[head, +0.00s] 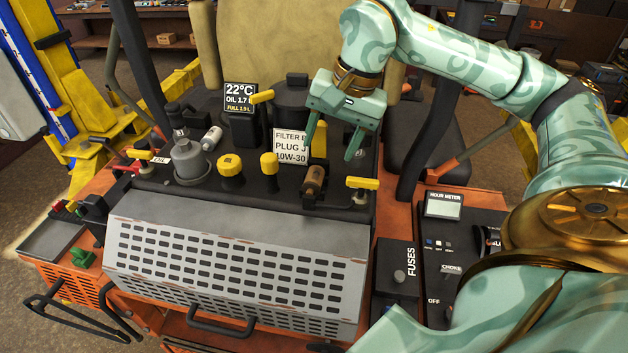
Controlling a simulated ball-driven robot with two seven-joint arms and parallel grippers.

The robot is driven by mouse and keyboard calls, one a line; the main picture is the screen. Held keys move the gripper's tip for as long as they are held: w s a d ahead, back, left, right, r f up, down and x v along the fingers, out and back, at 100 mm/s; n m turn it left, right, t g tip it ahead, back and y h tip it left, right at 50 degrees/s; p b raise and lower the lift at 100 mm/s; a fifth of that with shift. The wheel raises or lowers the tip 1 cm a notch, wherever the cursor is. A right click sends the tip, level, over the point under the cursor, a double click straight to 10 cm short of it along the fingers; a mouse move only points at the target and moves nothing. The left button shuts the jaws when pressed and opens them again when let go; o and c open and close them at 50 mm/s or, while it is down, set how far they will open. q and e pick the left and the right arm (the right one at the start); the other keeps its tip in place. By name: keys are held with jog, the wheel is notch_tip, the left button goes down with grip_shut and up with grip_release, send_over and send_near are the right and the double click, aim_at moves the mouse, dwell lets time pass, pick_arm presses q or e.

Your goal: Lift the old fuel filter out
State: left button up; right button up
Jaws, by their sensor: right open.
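A small brown, amber-looking cylinder, which looks like the old fuel filter (314,180), stands upright in a dark holder on the black engine deck. It is in the head view just right of the middle. My right gripper (331,150) is above and slightly behind it in the picture, fingers pointing down. The gripper is open and empty, and its fingers look apart from the filter. A small pale cylinder (211,138) lies tilted on the deck at the left; I cannot tell if it is another filter. My left gripper is not in view.
A white sign (290,146) with filter and plug text stands just left of the filter. Yellow caps (231,171) and a yellow-handled valve (361,183) flank it. A grey canister (188,160) stands left. The perforated grey cover (230,260) lies in front.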

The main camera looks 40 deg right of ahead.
aim_at(316, 177)
jog(key=x, duration=0.2)
jog(key=shift+w+f, duration=0.25)
jog(key=shift+f, duration=0.4)
jog(key=shift+a+f, duration=0.25)
jog(key=shift+f, duration=0.05)
jog(key=x, duration=0.2)
jog(key=p+x, duration=0.1)
jog(key=shift+a+f, duration=0.35)
jog(key=shift+a, duration=0.05)
jog(key=shift+w+f, duration=0.1)
jog(key=shift+f, duration=0.25)
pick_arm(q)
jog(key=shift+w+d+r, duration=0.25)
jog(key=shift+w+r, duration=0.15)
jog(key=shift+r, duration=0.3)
pick_arm(e)
jog(key=c, duration=1.1)
